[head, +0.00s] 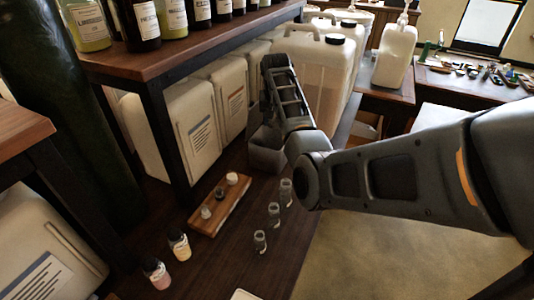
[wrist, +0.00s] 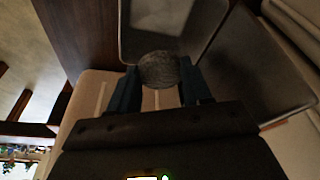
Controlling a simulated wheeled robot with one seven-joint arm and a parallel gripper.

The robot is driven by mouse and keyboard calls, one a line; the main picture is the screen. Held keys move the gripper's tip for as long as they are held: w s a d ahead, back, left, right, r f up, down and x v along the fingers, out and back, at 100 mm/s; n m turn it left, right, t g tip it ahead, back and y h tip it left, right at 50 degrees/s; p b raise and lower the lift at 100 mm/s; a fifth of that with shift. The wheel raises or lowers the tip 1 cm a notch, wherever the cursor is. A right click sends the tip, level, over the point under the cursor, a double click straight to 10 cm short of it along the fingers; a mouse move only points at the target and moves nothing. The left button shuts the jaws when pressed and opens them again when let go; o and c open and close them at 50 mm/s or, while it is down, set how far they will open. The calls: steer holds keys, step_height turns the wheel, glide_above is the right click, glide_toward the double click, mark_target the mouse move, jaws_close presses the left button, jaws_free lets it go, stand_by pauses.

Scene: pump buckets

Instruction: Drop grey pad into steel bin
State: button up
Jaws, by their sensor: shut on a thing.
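In the wrist view my gripper (wrist: 158,72) is shut on a round, mottled grey pad (wrist: 158,68), held between its two dark fingertips. Beyond the pad is the steel bin (wrist: 122,35), a grey open box with a pale floor; the pad overlaps its near edge in the picture. A dark grey panel or second compartment (wrist: 262,75) lies to its right; I cannot tell which. In the head view the grey bin (head: 266,158) stands on the dark wooden surface, partly behind my arm. My gripper and the pad are hidden there.
White canisters (head: 180,130) stand left of the bin, under a shelf (head: 180,45) with several bottles. A large jug (head: 325,70) stands behind. A wooden tray (head: 220,205) and small glass jars (head: 273,213) are in front. A canister (wrist: 90,100) is near my gripper.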

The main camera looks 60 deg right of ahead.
step_height(320, 180, down, 4)
steer(key=shift+f+b, duration=0.2)
steer(key=shift+b, duration=0.85)
steer(key=shift+s, duration=0.1)
steer(key=o, duration=1.2)
steer(key=shift+c, duration=0.2)
steer(key=shift+r, duration=0.15)
steer(key=shift+v, duration=3.8)
